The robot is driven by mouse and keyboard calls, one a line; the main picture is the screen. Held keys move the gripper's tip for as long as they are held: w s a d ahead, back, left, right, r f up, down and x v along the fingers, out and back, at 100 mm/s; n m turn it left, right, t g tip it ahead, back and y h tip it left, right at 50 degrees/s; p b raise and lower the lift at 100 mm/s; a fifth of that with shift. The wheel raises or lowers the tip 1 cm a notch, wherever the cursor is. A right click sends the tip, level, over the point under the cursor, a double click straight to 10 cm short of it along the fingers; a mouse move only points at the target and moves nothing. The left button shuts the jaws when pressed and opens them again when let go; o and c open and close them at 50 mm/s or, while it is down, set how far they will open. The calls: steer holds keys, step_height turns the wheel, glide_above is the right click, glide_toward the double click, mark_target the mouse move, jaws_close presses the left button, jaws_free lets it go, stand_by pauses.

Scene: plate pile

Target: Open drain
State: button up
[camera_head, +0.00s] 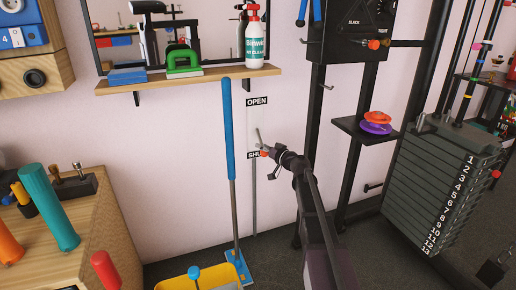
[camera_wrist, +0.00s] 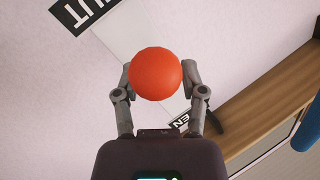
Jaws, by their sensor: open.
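The drain control is a round orange-red knob (camera_wrist: 154,74) at a pale strip on the wall. It also shows as a small orange spot in the head view (camera_head: 264,153), close to the black SHUT label (camera_head: 253,156). The OPEN label (camera_head: 257,101) is higher up the strip. In the wrist view the SHUT label (camera_wrist: 78,10) is at upper left and the OPEN label (camera_wrist: 181,120) is partly hidden behind a finger. My gripper (camera_head: 268,147) is open, its fingers on either side of the knob. I cannot tell whether they touch it.
A blue-handled mop (camera_head: 229,130) stands left of the strip, by a yellow bucket (camera_head: 190,277). A wooden shelf (camera_head: 188,80) with a spray bottle (camera_head: 255,40) is above left. A weight stack (camera_head: 440,175) and a small black shelf (camera_head: 365,131) are at right.

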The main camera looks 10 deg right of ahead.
steer(key=shift+w+a, duration=0.1)
steer(key=shift+w, duration=0.05)
jaws_close()
